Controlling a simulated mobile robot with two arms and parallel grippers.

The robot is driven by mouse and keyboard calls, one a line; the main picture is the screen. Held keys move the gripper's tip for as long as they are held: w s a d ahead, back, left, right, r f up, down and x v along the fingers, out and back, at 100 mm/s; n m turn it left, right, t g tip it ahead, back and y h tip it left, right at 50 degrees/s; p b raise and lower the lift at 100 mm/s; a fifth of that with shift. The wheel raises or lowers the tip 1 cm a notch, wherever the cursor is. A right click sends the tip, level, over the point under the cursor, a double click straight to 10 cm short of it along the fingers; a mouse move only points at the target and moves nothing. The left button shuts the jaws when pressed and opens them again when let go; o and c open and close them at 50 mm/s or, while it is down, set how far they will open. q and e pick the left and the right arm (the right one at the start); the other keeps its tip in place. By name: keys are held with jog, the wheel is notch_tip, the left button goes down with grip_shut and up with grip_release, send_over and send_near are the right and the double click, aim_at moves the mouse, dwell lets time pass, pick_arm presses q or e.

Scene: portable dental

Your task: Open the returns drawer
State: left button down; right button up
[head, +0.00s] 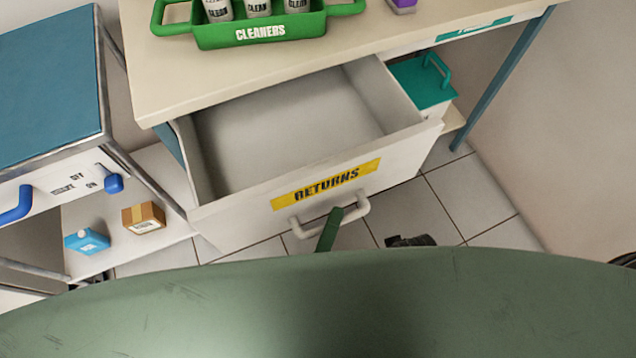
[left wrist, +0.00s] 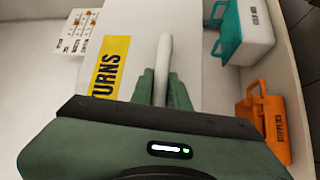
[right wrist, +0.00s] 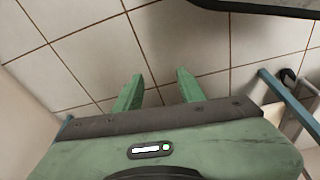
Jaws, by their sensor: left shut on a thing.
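The returns drawer (head: 325,185) is pulled well out from under the counter, and its inside looks empty. Its white front has a yellow RETURNS label (head: 326,184) and a pale bar handle (head: 361,205). My left gripper (head: 333,213) is shut on the handle. In the left wrist view the two green fingers (left wrist: 162,75) sit on either side of the handle bar (left wrist: 164,50). My right gripper (right wrist: 160,75) is open and empty over the tiled floor, away from the drawer.
A green CLEANERS caddy (head: 265,31) with bottles stands on the counter (head: 165,80). A teal-lidded box (head: 420,82) is right of the drawer. A blue-topped cabinet (head: 50,85) stands left, near a small brown box (head: 144,217) and a blue box (head: 87,241). An orange container (left wrist: 262,115) shows in the left wrist view.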

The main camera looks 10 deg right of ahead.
pick_arm(q)
jog(key=shift+s+d, duration=0.25)
jog(key=shift+s, duration=0.45)
jog(key=shift+s+d, duration=0.2)
jog(key=shift+s, duration=0.55)
jog(key=shift+s+d, duration=0.25)
jog(key=shift+s, duration=0.45)
pick_arm(e)
jog(key=shift+s+f, duration=0.15)
jog(key=shift+f, duration=0.35)
pick_arm(q)
jog(key=c, duration=1.4)
grip_release()
jog(key=shift+o, duration=0.2)
jog(key=v, duration=0.8)
pick_arm(e)
jog(key=shift+w+r, duration=0.2)
jog(key=shift+r, duration=0.1)
pick_arm(q)
jog(key=shift+w, duration=0.1)
pick_arm(e)
jog(key=shift+s+f, duration=0.1)
jog(key=shift+s, duration=0.1)
